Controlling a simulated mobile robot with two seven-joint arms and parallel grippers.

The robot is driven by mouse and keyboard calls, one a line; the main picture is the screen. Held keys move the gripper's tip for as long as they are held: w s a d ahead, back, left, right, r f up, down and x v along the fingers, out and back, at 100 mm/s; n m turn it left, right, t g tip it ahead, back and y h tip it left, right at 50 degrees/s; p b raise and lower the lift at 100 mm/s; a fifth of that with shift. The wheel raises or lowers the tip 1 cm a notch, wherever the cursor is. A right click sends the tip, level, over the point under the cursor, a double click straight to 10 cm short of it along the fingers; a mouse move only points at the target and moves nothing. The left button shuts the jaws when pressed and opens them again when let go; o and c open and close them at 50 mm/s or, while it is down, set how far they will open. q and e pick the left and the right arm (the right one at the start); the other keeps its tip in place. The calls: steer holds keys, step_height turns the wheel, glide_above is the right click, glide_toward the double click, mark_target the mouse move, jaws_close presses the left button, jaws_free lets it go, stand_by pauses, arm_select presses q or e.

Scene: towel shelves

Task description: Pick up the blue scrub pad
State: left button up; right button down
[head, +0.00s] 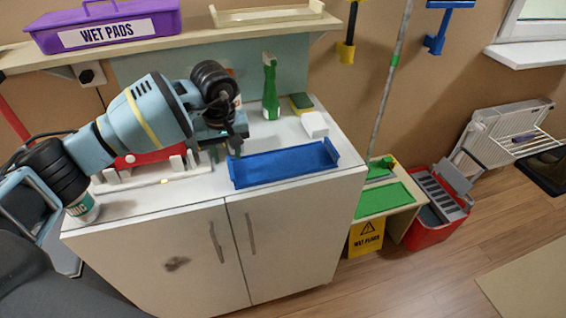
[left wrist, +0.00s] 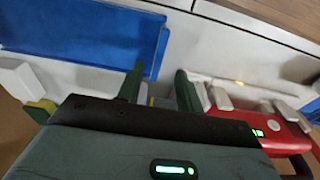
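My left gripper (head: 226,152) is over the white counter, just left of the blue tray (head: 285,163). In the left wrist view its two dark green fingers (left wrist: 158,90) stand apart with a gap between them. A small blue-grey patch (left wrist: 161,102) shows low in that gap, mostly hidden by the gripper body; I cannot tell whether it is the blue scrub pad. No blue pad shows clearly in the head view. The long blue tray also shows in the left wrist view (left wrist: 90,35). My right gripper is not in view.
A green spray bottle (head: 270,90), a yellow-green sponge (head: 301,102) and a white block (head: 315,124) stand behind the tray. A red item (head: 146,157) with white pieces lies left of my gripper. A shelf (head: 190,38) with a purple bin (head: 105,27) overhangs the counter.

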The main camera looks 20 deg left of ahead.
mark_target(230, 167)
arm_select(q)
steer(key=f, duration=0.4)
steer(key=shift+w, duration=0.2)
steer(key=shift+c, duration=0.2)
jaws_close()
